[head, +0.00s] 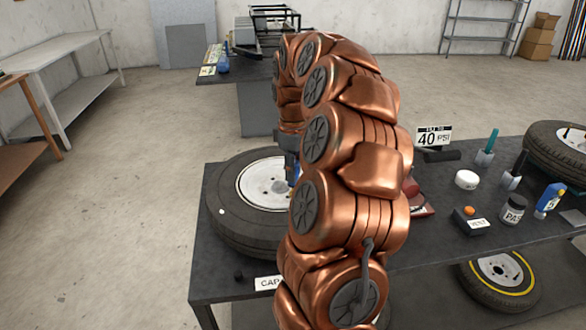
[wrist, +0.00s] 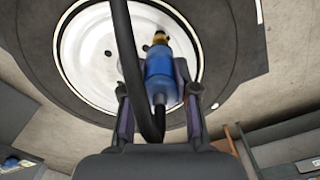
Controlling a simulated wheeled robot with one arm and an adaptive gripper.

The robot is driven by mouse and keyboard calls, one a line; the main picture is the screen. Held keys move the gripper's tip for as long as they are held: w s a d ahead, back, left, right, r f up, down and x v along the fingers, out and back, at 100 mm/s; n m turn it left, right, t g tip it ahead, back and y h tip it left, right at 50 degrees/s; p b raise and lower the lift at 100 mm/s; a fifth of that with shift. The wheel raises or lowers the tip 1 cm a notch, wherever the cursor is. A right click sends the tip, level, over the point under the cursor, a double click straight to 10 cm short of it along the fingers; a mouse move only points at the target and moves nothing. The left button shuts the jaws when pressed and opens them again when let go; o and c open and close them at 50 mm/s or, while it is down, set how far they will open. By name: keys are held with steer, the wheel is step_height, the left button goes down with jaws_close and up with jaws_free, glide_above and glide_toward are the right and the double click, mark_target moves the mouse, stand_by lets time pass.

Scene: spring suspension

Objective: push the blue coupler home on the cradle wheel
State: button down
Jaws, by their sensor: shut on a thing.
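The blue coupler (wrist: 160,72) sits between the fingers of my gripper (wrist: 160,92) in the wrist view, and the gripper is shut on it. Its brass tip (wrist: 159,38) points away from the gripper, over the white rim. The cradle wheel (wrist: 85,55) lies flat beneath it, a dark tyre around a white rim. In the head view the wheel (head: 228,222) lies on the near table, and a bit of the blue coupler (head: 295,174) shows beside my arm. I cannot tell whether the tip touches a valve, as no stem shows clearly.
A black hose (wrist: 128,60) crosses the wrist view just left of the coupler. Right of my arm, the dark table (head: 430,250) holds a 40 PSI sign (head: 433,136), a white jar (head: 466,180), a dark jar (head: 513,210), a blue bottle (head: 549,198) and another tyre (head: 545,140).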

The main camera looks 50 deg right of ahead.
steer(key=shift+f+b, duration=0.65)
steer(key=shift+f, duration=0.6)
steer(key=c, duration=0.8)
jaws_free()
steer(key=shift+r, duration=0.2)
steer(key=shift+r+p, duration=1.2)
steer(key=shift+r, duration=2.15)
